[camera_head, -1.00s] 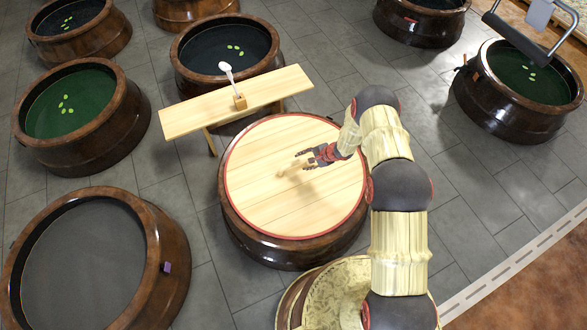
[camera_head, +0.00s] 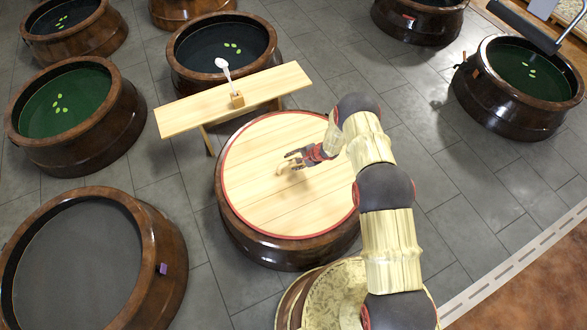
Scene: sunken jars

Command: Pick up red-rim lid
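The red-rim lid (camera_head: 255,205) is a round, pale plank lid with a red edge. It lies on a dark brown jar in the middle of the view. A small pale wooden handle (camera_head: 281,169) stands near the lid's centre. My gripper (camera_head: 289,160) reaches in from the right, low over the lid and right at the handle. Its dark fingers look apart, with a gap between them. They overlap part of the handle in this view, and I cannot tell whether they touch it.
A plank stand (camera_head: 190,111) with a white spoon (camera_head: 224,68) in a small block stands close behind the lid. Several open brown jars surround it, including a grey-filled one (camera_head: 75,255) at lower left. Grey tiled floor lies between them.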

